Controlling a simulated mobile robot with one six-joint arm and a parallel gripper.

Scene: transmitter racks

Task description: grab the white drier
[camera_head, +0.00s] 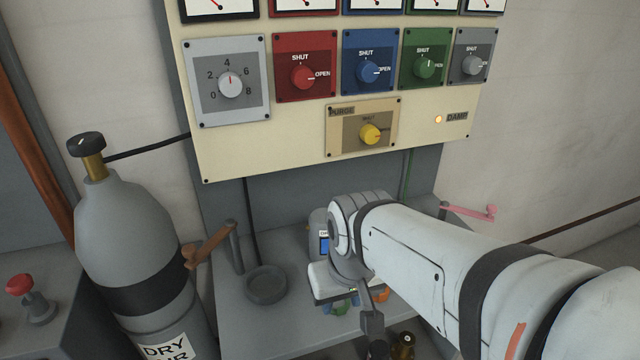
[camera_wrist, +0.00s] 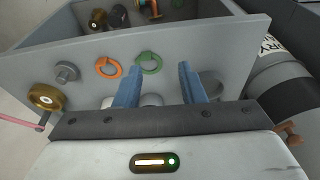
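Pale rounded shapes (camera_wrist: 151,100) show between the fingers, lower in the picture, mostly cut off by the gripper body.
A grey gas cylinder (camera_head: 130,235) stands at the left. A round dish (camera_head: 266,284) lies on the bench, with a lever (camera_head: 215,245) beside it. An orange ring (camera_wrist: 108,67) and a green ring (camera_wrist: 151,62) show near my fingers. The knob panel (camera_head: 290,130) rises behind.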

